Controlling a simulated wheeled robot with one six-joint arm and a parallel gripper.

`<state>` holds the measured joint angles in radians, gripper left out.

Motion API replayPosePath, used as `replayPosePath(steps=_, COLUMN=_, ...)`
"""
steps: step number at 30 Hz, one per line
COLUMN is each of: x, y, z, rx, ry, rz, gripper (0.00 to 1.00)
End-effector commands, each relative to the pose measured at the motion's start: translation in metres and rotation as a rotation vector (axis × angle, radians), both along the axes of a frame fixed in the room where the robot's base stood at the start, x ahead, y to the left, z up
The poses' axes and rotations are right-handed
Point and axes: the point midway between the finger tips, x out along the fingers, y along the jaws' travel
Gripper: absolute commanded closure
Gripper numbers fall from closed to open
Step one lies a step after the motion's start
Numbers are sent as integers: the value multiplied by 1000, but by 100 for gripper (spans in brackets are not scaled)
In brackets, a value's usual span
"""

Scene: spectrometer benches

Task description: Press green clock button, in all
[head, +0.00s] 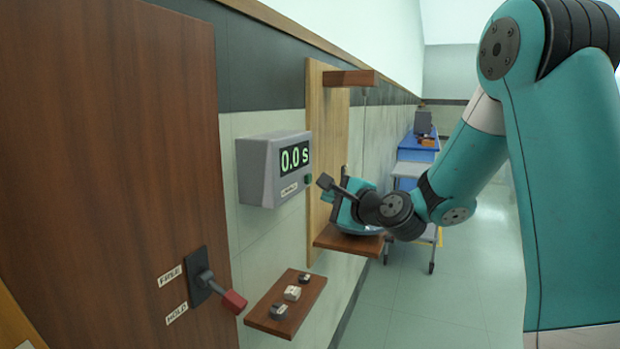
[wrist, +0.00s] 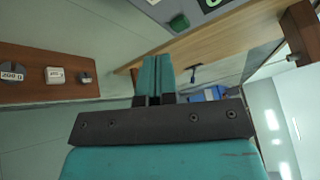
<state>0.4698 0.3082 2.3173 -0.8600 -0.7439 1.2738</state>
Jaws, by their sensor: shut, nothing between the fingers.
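The grey wall clock (head: 258,172) reads 0.0 s in pale green digits. In the wrist view the button (wrist: 179,22) lies beyond the fingertips, a little to the right, and looks unobstructed. A corner of the lit display (wrist: 211,4) shows at the top edge. My gripper (head: 341,209) is right of and below the button, apart from it. Its teal fingers (wrist: 154,62) are together, with nothing between them. The fingertips are partly hard to make out in the head view.
A wooden board (head: 315,130) with a top bracket (head: 350,78) and lower shelf (head: 345,241) stands close behind my gripper. A small shelf (head: 262,318) holds several labelled weights. A red-handled lever (head: 233,301) sits on the brown panel at left. Open floor lies right.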

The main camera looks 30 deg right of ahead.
Motion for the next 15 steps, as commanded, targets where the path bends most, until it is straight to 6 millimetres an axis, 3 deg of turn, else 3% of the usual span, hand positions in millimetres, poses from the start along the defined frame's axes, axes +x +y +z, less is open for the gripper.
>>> replayPosePath(steps=1, x=3, y=-25, z=1, rx=74, ry=-31, rz=-74, gripper=100)
replayPosePath(steps=3, x=4, y=-51, z=4, rx=165, ry=-78, rz=-152, gripper=100)
replayPosePath(steps=6, x=3, y=-75, z=6, rx=249, ry=-127, rz=-224, gripper=100)
replayPosePath(steps=9, x=2, y=-86, z=7, rx=287, ry=-151, rz=-256, gripper=100)
replayPosePath(steps=15, x=2, y=-87, z=7, rx=294, ry=-157, rz=-260, gripper=100)
